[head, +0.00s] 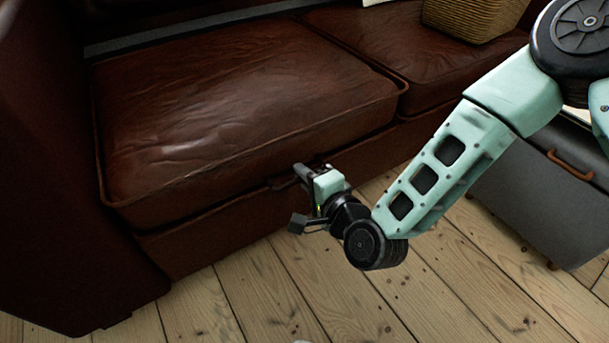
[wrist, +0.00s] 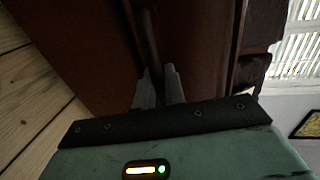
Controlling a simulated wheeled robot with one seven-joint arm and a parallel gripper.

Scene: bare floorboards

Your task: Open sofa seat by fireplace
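The brown leather sofa has a left seat (head: 230,110) with a cushion that lies flat, so this seat is down. A dark handle (wrist: 148,35) on the seat's front runs down between my gripper's fingers in the wrist view. My gripper (head: 302,173) is at the front edge of this seat, below the cushion's right half. In the wrist view my gripper (wrist: 160,72) has its two grey fingers close together, one on each side of the handle, with little gap left. The fingers hide part of the handle. No fireplace shows in either view.
The right seat (head: 420,45) carries a woven basket (head: 470,15). A grey box (head: 535,190) with a brown handle stands at right. The sofa's left arm (head: 50,160) rises at left. Bare floorboards (head: 260,290) lie in front. A window blind (wrist: 303,40) shows in the wrist view.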

